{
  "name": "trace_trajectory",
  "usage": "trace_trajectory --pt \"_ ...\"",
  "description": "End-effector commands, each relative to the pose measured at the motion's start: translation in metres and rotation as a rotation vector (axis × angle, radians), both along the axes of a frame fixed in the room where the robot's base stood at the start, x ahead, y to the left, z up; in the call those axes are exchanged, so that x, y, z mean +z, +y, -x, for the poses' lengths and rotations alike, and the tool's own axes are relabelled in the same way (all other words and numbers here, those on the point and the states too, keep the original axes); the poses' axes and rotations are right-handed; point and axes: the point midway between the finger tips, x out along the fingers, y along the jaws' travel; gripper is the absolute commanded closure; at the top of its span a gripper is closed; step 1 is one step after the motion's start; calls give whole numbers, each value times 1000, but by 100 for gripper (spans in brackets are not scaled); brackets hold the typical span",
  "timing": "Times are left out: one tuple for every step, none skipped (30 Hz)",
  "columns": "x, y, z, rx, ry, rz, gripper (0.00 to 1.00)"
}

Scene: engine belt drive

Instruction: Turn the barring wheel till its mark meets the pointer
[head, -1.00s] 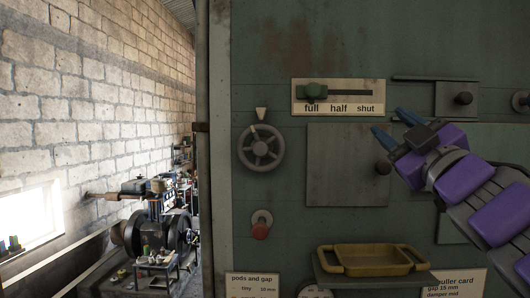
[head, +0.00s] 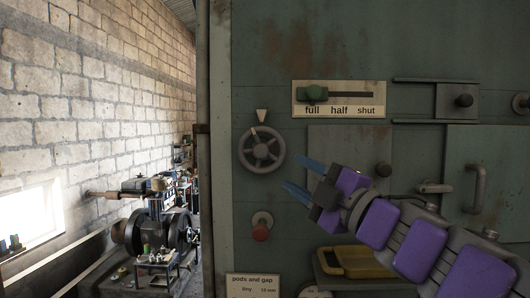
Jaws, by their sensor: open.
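The barring wheel (head: 262,150) is a dark grey spoked handwheel on the green panel, left of centre in the head view. A pale pointer (head: 262,115) is fixed just above its rim. A light mark (head: 254,131) shows at the wheel's upper left, a little left of the pointer's tip. My gripper (head: 296,174) has blue fingers and is open and empty. Its fingertips point left, to the right of the wheel and slightly below its centre, apart from the rim in the picture. The depth gap to the wheel cannot be told.
A green slider (head: 313,93) sits at "full" on a labelled plate above. A red knob (head: 260,232) is below the wheel. A yellow tray (head: 345,262) on a shelf is partly hidden by my arm. Machinery (head: 155,225) stands in the left background.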

Motion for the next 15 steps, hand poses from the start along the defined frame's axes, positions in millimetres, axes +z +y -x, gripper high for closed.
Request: trace_trajectory --pt "3 6 -6 2 0 -1 56" --pt "5 9 -10 2 -1 0 56" --pt "7 13 -14 1 -2 0 56" --pt "9 17 -17 2 -2 0 56" --pt "10 20 -21 2 -2 -1 56" --pt "12 24 -27 4 -2 -1 56" --pt "13 28 -31 4 0 -1 56" --pt "14 31 -35 4 1 -1 56" --pt "16 36 -40 3 2 -1 56" --pt "18 39 -45 1 1 -1 56" --pt "20 42 -49 1 -1 -1 56" --pt "22 46 -53 0 -2 0 56" --pt "23 50 -56 2 -1 -1 56" --pt "24 53 -60 2 -1 0 56" --pt "25 56 -64 2 -1 0 56"
